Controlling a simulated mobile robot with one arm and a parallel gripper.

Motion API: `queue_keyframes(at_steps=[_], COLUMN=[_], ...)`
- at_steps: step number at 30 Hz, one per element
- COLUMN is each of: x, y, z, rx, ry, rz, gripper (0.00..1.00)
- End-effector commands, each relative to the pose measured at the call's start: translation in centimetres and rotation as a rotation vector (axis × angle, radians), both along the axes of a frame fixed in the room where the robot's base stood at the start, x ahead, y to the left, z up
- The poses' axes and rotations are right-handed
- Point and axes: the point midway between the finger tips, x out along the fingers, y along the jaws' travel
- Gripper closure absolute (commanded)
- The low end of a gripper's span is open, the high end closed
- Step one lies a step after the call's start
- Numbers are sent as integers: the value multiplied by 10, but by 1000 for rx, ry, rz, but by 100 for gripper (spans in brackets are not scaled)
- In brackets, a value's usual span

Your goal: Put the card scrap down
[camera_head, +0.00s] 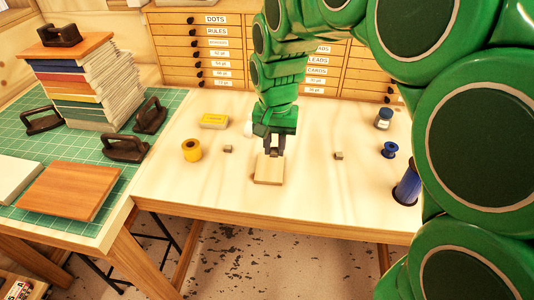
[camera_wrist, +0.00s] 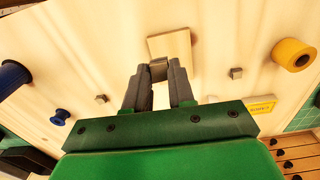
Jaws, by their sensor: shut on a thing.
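The card scrap (camera_head: 269,171) is a flat, pale tan square at the middle of the pale worktable, below my gripper (camera_head: 275,152) in the head view. In the wrist view, the card scrap (camera_wrist: 172,44) shows just beyond my fingertips. My gripper (camera_wrist: 159,74) is shut on a small grey-brown block at the card's near edge, which looks like part of the card scrap. The card is level or nearly so. I cannot tell whether its underside touches the table.
Small cubes (camera_head: 227,149) (camera_head: 338,155) stand on either side. A yellow roll (camera_head: 191,151) and yellow box (camera_head: 214,121) are left; blue spools (camera_head: 390,150) (camera_head: 408,188) and a jar (camera_head: 384,119) are right. The front table strip is clear. A green mat (camera_head: 75,220) lies left.

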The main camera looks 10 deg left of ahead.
Motion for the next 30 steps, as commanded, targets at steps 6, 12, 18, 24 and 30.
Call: queue_keyframes(at_steps=[6,12,18,24,30], x=[23,40,54,59,63], y=[11,19,24,26,28], z=[-15,-39,-57,-63,-76], rx=[1,0,-1,0,0], ry=[0,2,2,1,2], rz=[0,0,0,0,0], gripper=[100,100,100,100,100])
